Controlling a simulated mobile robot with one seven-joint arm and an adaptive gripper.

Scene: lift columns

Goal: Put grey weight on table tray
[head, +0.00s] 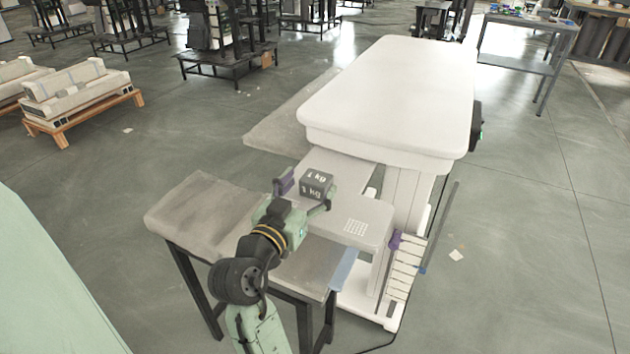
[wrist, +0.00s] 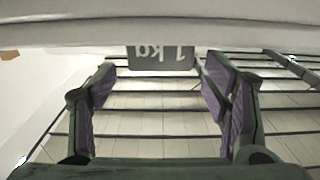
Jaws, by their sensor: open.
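The grey weight (head: 316,185) is a dark grey block marked 1 kg, near the white lift unit in the head view. My gripper (head: 305,194) is at the weight, with one purple-padded finger to its left and the other at its right. In the wrist view the weight (wrist: 161,58) shows upside down at the top, between the fingertips and beside a white edge (wrist: 160,33). The fingers stand apart with a gap on each side of it. A white tray-like shelf (head: 372,228) lies just right of my gripper. Whether the weight rests on it is unclear.
A grey table (head: 190,212) with dark legs stands left and below my gripper. The big white top (head: 390,95) of the lift unit rises behind the weight. Purple parts (head: 395,240) and a pale rack (head: 403,265) hang at its right.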

